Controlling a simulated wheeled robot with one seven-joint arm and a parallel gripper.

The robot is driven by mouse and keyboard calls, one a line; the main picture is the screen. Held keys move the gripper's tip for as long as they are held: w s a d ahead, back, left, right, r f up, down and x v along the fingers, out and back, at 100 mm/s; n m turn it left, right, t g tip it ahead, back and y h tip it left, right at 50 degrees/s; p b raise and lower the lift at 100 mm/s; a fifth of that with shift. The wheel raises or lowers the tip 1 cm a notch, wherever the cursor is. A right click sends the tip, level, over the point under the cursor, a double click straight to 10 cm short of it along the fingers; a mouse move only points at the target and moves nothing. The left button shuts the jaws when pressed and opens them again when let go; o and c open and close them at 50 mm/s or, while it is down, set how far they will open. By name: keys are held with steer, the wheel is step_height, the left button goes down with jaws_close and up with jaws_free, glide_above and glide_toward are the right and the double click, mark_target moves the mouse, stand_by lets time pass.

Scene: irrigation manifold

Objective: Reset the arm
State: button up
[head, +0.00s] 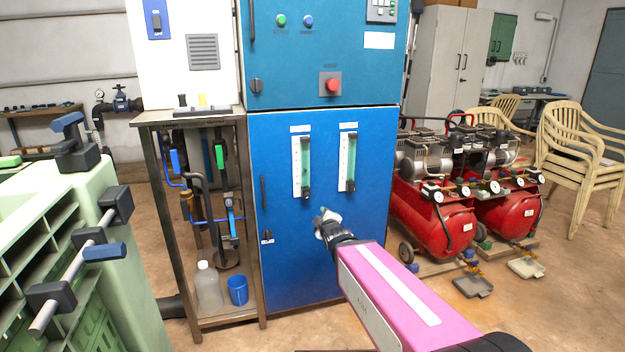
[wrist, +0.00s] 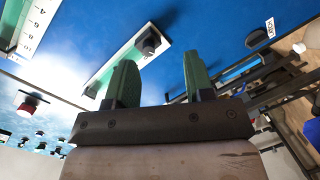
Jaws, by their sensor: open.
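My gripper (head: 326,222) is small in the head view, in front of the lower blue cabinet door (head: 295,260), below the two flow meters. My pink arm link reaches up to it from the lower right. In the wrist view my gripper (wrist: 158,72) shows two green fingers spread apart with nothing between them. They point toward the blue panel. A flow meter with a dark knob (wrist: 148,42) shows just beyond the fingertips. I cannot tell how large the gap to the panel is.
The left flow meter (head: 301,166) and right flow meter (head: 347,160) are on the door, with a red button (head: 332,86) above. A metal stand (head: 181,240) holds pipes, a bottle and a blue cup (head: 237,290). Red compressors (head: 440,222) stand right; a green crate (head: 60,240) is left.

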steer(key=s+d+f+m+g+h, duration=0.2)
steer(key=d+f+m+g, duration=0.3)
steer(key=f, duration=0.3)
steer(key=s+d+f+m+g+h, duration=0.1)
steer(key=s+d+f+m+g, duration=0.8)
steer(key=s, duration=0.4)
steer(key=shift+d+f+m+g+h, duration=0.3)
steer(key=shift+d+f+m+g, duration=0.1)
steer(key=shift+g, duration=0.5)
stand_by(0.4)
